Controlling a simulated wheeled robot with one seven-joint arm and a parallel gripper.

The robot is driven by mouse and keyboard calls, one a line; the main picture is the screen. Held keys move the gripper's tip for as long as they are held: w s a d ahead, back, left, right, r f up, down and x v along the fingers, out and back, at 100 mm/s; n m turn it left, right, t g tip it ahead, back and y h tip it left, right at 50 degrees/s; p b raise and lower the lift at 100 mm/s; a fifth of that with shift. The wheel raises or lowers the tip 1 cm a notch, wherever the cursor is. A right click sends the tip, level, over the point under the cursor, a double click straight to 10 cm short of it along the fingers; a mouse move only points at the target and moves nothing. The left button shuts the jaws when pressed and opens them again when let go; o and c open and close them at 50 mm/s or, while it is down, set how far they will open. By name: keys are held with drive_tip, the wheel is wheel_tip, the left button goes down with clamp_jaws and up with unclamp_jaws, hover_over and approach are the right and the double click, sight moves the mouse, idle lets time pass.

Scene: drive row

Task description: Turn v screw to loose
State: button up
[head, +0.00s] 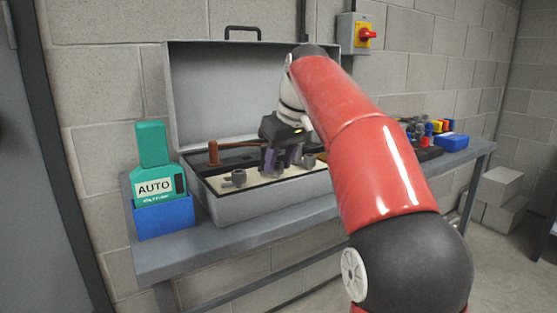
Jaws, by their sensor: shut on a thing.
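An open grey case (270,208) stands on the bench with its lid up against the wall. A pale panel (262,190) inside it bears a grey fitting (238,178) at the left and another grey fitting (308,160) at the right. My gripper (280,165) points down into the case between these two. It is shut on a fitting there, mostly hidden by the fingers. I cannot read any mark that tells which fitting is the v screw, nor see how far it is turned.
A brown-handled tool (213,153) lies at the back left of the case. A green AUTO bottle (156,170) stands in a blue holder (165,218) at left. Coloured parts and a blue box (452,142) sit at right. A red switch (366,35) is on the wall.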

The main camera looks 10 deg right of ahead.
drive_tip(key=n+y, duration=0.1)
drive_tip(key=n, duration=0.1)
drive_tip(key=n+g, duration=0.1)
drive_tip(key=n, duration=0.2)
drive_tip(key=shift+w+d+n+y, duration=0.2)
drive_tip(key=shift+n+y, duration=0.1)
drive_tip(key=shift+y, duration=0.1)
idle(0.4)
drive_tip(key=o, duration=0.8)
drive_tip(key=shift+o, duration=0.2)
